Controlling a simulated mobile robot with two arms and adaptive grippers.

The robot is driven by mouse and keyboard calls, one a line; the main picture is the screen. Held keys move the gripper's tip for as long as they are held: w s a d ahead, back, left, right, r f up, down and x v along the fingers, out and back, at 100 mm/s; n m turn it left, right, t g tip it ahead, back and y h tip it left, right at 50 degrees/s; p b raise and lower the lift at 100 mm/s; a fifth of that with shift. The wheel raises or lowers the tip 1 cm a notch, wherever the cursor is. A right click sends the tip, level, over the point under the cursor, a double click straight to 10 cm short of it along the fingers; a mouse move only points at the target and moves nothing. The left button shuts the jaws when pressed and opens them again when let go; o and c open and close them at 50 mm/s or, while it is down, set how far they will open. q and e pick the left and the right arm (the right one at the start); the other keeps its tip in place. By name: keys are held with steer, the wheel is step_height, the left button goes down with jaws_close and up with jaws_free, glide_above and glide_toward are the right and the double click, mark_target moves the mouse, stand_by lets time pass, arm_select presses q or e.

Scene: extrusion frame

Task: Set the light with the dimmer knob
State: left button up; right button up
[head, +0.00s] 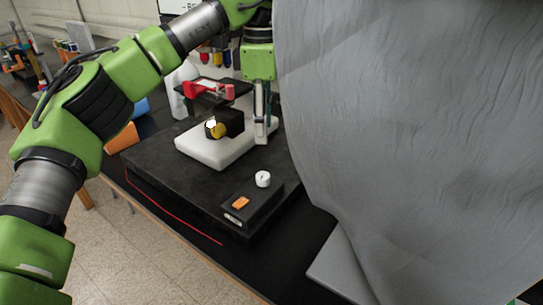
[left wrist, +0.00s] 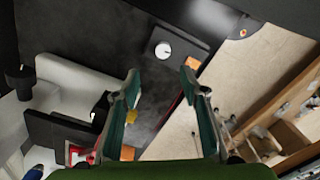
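The white dimmer knob (head: 263,179) stands on a small dark control box (head: 262,197) with an orange switch (head: 240,203). In the left wrist view the knob (left wrist: 163,50) shows a dark mark and lies just beyond the fingertips, with nothing touching it. My left gripper (head: 262,139) points down, behind the knob and beside the white base. In the wrist view its two fingers (left wrist: 160,77) are apart with nothing between them. A black lamp-like unit with a bright yellow-white front (head: 215,127) stands on the white base (head: 209,155). My right gripper is not in view.
The box and base stand on a dark slab (head: 150,163) near the bench edge. A large grey wrinkled surface (head: 420,130) hides the right side. The slab left of the control box is clear.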

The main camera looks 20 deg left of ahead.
arm_select(q)
glide_above(264, 175)
steer(key=f, duration=0.3)
steer(key=f+p, duration=0.1)
steer(key=f, duration=0.1)
steer(key=shift+s+a+f, duration=0.1)
steer(key=shift+s, duration=0.2)
steer(key=f, duration=0.2)
steer(key=f+p, duration=0.1)
steer(key=f, duration=0.3)
steer(key=shift+w+f, duration=0.2)
steer(key=shift+w, duration=0.05)
steer(key=shift+f, duration=0.85)
steer(key=shift+c, duration=0.5)
steer(key=c, duration=1)
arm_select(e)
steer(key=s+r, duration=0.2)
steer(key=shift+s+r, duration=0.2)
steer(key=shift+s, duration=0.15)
